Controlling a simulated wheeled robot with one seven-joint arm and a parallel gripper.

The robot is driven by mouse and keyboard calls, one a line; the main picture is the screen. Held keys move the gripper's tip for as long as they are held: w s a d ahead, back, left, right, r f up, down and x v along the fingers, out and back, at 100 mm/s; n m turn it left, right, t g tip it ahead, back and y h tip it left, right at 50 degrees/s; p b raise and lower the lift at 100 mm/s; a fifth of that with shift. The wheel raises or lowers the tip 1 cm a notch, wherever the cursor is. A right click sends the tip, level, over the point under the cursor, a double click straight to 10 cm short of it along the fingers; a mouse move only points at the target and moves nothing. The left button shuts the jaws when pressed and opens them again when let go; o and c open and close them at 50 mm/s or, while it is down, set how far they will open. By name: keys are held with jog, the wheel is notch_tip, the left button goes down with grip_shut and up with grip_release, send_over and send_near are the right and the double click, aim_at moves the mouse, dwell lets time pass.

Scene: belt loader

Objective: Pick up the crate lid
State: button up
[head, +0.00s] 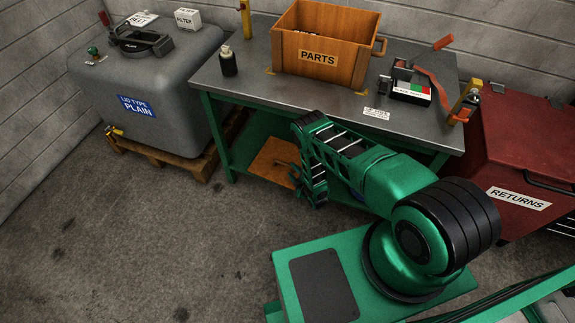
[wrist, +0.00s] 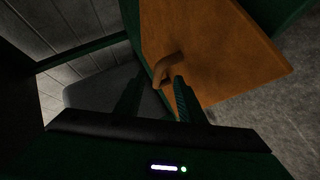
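The crate lid is a flat orange-brown wooden panel (head: 268,158) low under the workbench, partly hidden by my arm. In the wrist view the lid (wrist: 225,45) fills the upper middle, with a curved wooden handle (wrist: 168,68) on its face. My gripper (head: 293,174) is under the bench's front edge, beside the lid's right side. In the wrist view my gripper (wrist: 157,88) is open, with the handle at or just beyond the fingertips, roughly between them. I cannot tell whether a finger touches it. The open wooden crate marked PARTS (head: 290,60) stands on the bench.
The steel-topped bench (head: 240,75) has a green frame close around my arm. It also holds a dark bottle (head: 228,62) and a strapping tool (head: 408,85). A grey tank (head: 180,75) on a pallet stands left, a red RETURNS bin (head: 520,140) right. The front-left floor is clear.

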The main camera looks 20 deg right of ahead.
aim_at(288, 166)
jog(key=shift+x, duration=2.3)
jog(key=shift+a+r, duration=0.15)
jog(key=shift+a, duration=0.05)
jog(key=shift+c, duration=0.4)
grip_shut()
jog(key=shift+s, duration=0.15)
